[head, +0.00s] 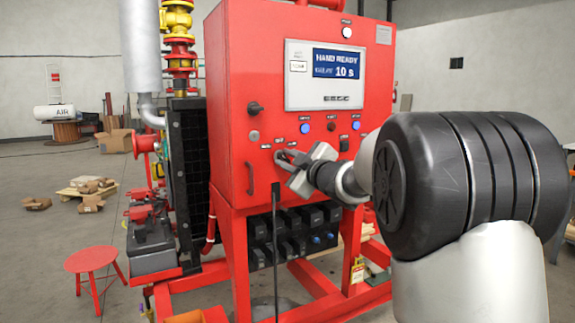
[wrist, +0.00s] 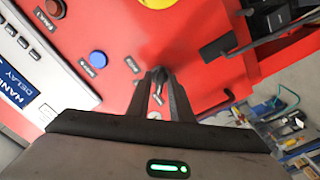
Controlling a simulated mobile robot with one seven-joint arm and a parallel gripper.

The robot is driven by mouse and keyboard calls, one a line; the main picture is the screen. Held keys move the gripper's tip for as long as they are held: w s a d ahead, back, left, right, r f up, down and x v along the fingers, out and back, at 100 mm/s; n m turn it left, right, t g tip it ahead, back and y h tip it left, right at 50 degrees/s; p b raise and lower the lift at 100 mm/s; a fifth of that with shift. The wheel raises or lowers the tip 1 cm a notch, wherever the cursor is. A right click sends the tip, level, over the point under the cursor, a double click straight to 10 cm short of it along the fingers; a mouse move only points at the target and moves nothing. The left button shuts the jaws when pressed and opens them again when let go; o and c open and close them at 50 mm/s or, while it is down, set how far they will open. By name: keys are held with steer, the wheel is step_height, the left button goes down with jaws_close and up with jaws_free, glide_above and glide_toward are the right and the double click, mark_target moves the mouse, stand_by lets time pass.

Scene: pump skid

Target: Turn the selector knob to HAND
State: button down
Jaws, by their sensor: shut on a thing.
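The selector knob is on the red control panel, below the display and its row of buttons. My gripper (head: 283,157) reaches it from the right in the head view and is shut on it. In the wrist view the two dark fingers of my gripper (wrist: 158,82) close around the dark knob (wrist: 157,73). The fingers hide most of the knob, so I cannot tell exactly where it points. Small labels (head: 280,141) sit above it, too small to read. The display (head: 333,63) reads "HAND READY" and "DELAY 10 s".
Another black knob (head: 254,107) sits upper left on the panel. A blue button (head: 306,129) and other buttons line the area under the display. A red stool (head: 90,262) stands on the floor at left.

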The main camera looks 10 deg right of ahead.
stand_by(0.4)
steer(key=c, duration=1.8)
jaws_free()
steer(key=shift+c, duration=0.2)
steer(key=p+v, duration=0.1)
steer(key=v, duration=1.6)
steer(key=shift+s, duration=0.15)
steer(key=shift+d, duration=0.1)
